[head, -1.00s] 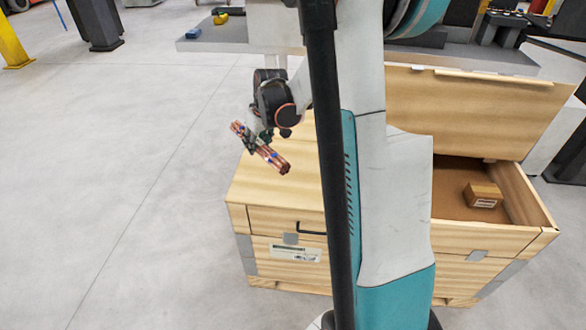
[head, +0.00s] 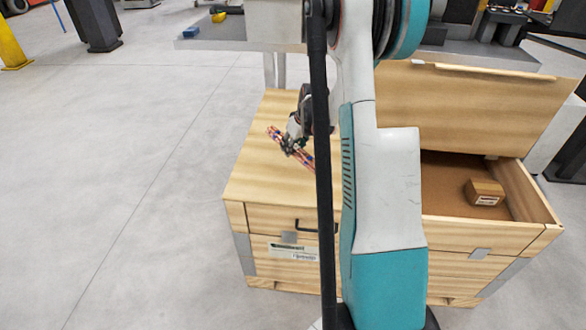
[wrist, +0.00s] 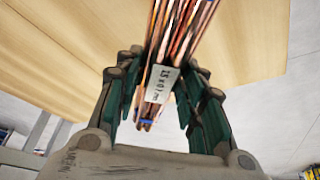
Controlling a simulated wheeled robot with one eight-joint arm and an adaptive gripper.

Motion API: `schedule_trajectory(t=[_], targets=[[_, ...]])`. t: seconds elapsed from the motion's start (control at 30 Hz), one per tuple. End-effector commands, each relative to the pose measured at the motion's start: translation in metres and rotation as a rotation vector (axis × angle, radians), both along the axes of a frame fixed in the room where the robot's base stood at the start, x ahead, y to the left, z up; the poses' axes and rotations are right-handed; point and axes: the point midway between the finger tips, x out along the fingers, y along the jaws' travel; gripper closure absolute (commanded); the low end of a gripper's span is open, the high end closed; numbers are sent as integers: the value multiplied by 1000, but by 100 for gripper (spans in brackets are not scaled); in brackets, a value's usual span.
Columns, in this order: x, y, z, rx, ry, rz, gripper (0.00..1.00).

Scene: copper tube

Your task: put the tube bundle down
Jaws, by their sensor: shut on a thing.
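The tube bundle (head: 274,132) is a set of thin copper tubes with blue bands. My gripper (head: 290,146) is shut on it, and the bundle lies tilted in the head view over the closed left top of the wooden crate (head: 258,170). My black column hides part of the bundle's right end. In the wrist view the bundle (wrist: 180,40) runs between the green-padded fingers of my gripper (wrist: 160,95), with a white label (wrist: 158,84) facing the camera. I cannot tell whether the bundle touches the crate top.
The crate's right part is open, its lid (head: 460,105) raised, with a small brown box (head: 484,192) inside. A grey table (head: 215,42) behind the crate carries a blue block (head: 191,32) and a yellow item (head: 219,17). The crate's left top around the bundle looks clear.

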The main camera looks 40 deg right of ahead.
Motion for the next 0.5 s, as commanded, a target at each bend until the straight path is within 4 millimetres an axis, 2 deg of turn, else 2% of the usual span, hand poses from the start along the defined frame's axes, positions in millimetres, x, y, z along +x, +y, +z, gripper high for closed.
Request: schedule_trajectory(t=[0.03, 0.13, 0.5], targets=[[0, 0, -14, 0, -1, 0, 100], [0, 0, -31, 0, -1, 0, 100], [0, 0, -58, 0, -1, 0, 100]])
